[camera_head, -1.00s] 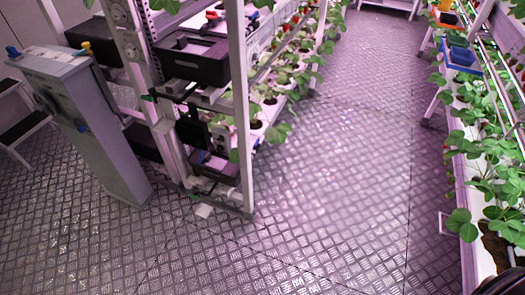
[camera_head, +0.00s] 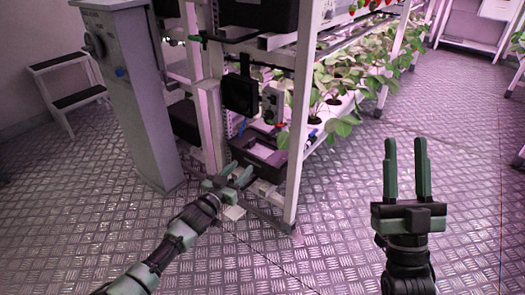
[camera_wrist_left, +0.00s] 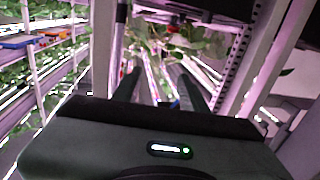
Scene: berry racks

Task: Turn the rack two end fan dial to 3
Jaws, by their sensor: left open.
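A black square fan (camera_head: 240,94) hangs at the end of the rack (camera_head: 303,90). A small grey box (camera_head: 272,102), with what looks like a dial on its face, is just right of the fan; its setting is too small to read. My left gripper (camera_head: 240,174) is open and empty, low in front of the rack end, below the fan and apart from it. In the left wrist view its two fingers (camera_wrist_left: 158,88) are spread with nothing between them. My right gripper (camera_head: 406,150) is open and empty, pointing up over the floor at the right.
A grey cabinet (camera_head: 138,100) with a dark knob and a blue button stands left of the rack. A black bin (camera_head: 258,150) sits low in the rack end. A step stool (camera_head: 68,90) is at the far left. The metal floor between my arms and at right is clear.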

